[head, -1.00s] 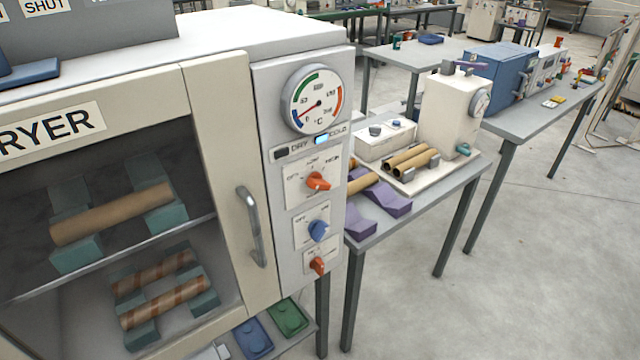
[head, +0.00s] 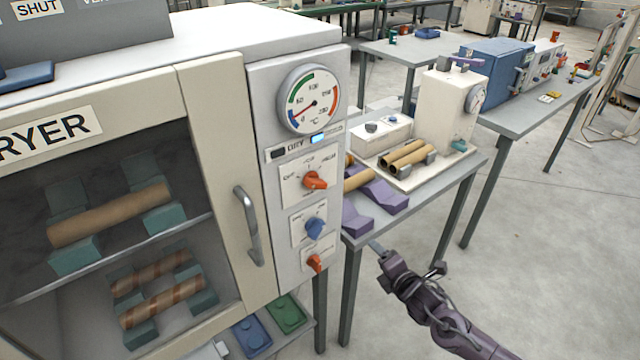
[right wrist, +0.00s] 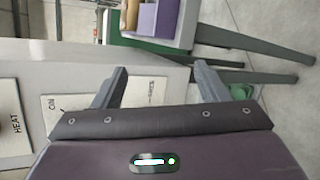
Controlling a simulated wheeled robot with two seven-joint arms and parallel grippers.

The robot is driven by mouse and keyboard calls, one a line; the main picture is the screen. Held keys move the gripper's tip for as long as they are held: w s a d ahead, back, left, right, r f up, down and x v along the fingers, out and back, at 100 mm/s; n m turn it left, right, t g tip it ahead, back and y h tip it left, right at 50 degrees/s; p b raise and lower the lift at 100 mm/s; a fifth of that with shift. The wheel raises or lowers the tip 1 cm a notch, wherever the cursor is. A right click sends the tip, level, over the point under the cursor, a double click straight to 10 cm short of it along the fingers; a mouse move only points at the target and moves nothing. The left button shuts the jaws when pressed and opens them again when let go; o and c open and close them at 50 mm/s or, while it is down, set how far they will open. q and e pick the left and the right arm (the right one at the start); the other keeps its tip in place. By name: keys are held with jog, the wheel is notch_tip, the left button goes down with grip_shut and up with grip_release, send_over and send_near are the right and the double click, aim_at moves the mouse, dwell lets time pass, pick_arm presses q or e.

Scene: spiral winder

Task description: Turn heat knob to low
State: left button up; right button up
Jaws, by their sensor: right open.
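The dryer's control panel has an upper orange knob (head: 315,181) on a white plate with small position marks around it. A blue knob (head: 314,229) sits below it, and a smaller orange knob (head: 315,263) is lowest. The knob names are too small to read in the head view. My right gripper (head: 407,257) is open and empty, right of and below the panel, apart from all knobs. My left gripper is not in view.
The dryer door handle (head: 248,225) sticks out left of the knobs. A grey table (head: 425,190) with purple cradles (head: 380,197) and tubes stands just right of the dryer. Green and blue trays (head: 286,313) lie on a low shelf. The floor at right is clear.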

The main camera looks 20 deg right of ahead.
jog(key=a+r+n+t+y, duration=0.1)
jog(key=a+r+n+y, duration=0.2)
jog(key=r, duration=0.5)
jog(key=a+r+n+t, duration=0.1)
jog(key=a+r+n, duration=0.3)
jog(key=r, duration=0.3)
jog(key=n+t+y, duration=0.1)
jog(key=n+y, duration=0.2)
jog(key=n, duration=0.2)
send_near(320, 185)
jog(key=x, duration=0.3)
jog(key=p+x, duration=0.3)
jog(key=x, duration=0.3)
jog(key=shift+w+a+r, duration=0.1)
jog(key=shift+w+r, duration=0.05)
jog(key=shift+w, duration=0.2)
jog(key=shift+w+a, duration=0.1)
jog(key=shift+w, duration=0.15)
jog(key=c, duration=1)
jog(key=shift+m, duration=0.3)
